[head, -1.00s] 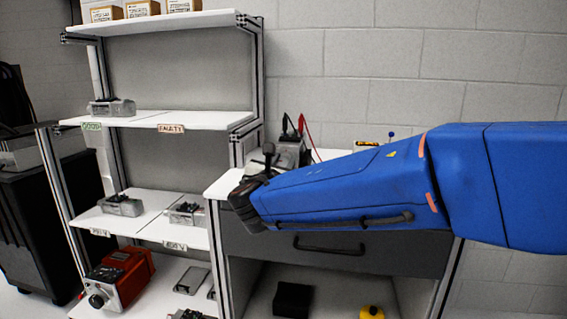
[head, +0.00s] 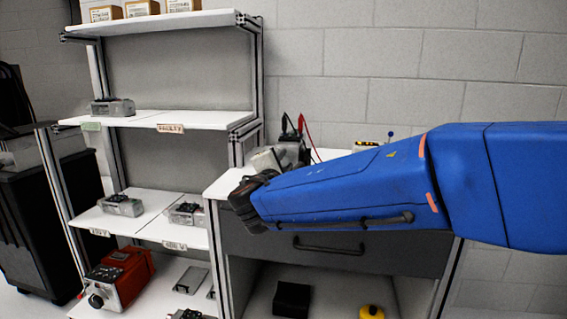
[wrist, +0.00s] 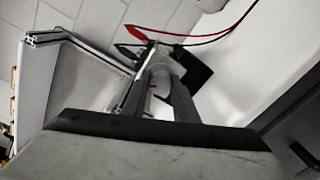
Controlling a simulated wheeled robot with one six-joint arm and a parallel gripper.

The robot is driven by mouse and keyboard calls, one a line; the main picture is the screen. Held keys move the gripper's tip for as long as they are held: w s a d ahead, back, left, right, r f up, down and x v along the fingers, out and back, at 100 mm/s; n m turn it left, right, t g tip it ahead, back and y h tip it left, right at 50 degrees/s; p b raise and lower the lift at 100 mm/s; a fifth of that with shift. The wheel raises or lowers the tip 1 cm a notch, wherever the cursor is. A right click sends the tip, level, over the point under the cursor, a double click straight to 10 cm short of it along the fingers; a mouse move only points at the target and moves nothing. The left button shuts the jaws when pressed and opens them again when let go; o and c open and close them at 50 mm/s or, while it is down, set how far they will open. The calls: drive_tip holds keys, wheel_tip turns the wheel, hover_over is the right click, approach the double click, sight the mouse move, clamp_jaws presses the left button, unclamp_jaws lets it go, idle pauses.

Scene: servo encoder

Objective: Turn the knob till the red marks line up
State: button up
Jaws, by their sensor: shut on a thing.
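In the wrist view my gripper (wrist: 157,80) has its two grey fingers on either side of a pale round knob (wrist: 160,88) and is shut on it. A small red mark shows on the knob's pale face, near the left finger. The matching mark cannot be made out, so I cannot tell whether the marks line up. The knob's unit (wrist: 190,64) is partly hidden behind the fingers. In the head view my arm reaches left across the workbench (head: 222,186), and the fingers and knob cannot be clearly made out there.
A red lead (wrist: 215,40) curves close behind the knob; red and black leads (head: 303,125) also show in the head view. A shelf rack (head: 130,119) with several grey units stands left. A drawer (head: 340,245) lies below the bench top. A red unit (head: 120,278) sits low left.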

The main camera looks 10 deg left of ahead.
drive_tip(key=m, duration=0.6)
drive_tip(key=shift+f, duration=0.15)
drive_tip(key=shift+m, duration=0.3)
drive_tip(key=o, duration=1.1)
drive_tip(key=shift+c, duration=0.2)
drive_tip(key=shift+s, duration=0.15)
drive_tip(key=s, duration=1.7)
